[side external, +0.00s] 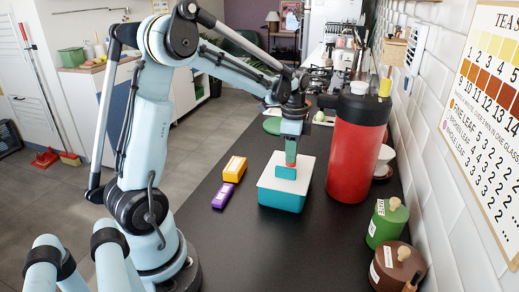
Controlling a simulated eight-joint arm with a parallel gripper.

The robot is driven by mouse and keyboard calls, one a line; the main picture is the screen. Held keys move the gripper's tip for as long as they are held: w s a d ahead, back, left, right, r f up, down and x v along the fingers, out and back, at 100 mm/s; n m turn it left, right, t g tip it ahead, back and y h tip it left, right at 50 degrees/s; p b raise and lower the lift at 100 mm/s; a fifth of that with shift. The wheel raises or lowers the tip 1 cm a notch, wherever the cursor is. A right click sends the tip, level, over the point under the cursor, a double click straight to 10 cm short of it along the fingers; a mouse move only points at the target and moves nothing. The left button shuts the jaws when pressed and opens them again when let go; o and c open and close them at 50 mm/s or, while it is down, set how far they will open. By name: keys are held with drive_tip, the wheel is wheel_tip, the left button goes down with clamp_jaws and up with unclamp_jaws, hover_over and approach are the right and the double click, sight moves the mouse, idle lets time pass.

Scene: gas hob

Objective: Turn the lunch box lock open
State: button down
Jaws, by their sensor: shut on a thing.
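The lunch box (283,199) is a teal box with a white lid (300,184). It stands on the black counter in the middle of the side external view. The fingers are small in the view, and the exact contact is hard to make out.
A large red canister (353,160) with a black top stands close on the right. Orange (234,169) and purple (217,197) boxes lie to the left. Green (386,223) and brown (394,268) jars stand front right by the tiled wall. The front counter (270,255) is clear.

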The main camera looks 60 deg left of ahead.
drive_tip(key=n, duration=0.3)
drive_tip(key=shift+n, duration=0.4)
drive_tip(key=n, duration=0.4)
drive_tip(key=shift+n, duration=0.3)
drive_tip(key=n, duration=0.4)
drive_tip(key=shift+n, duration=2.4)
drive_tip(key=c, duration=1.2)
unclamp_jaws()
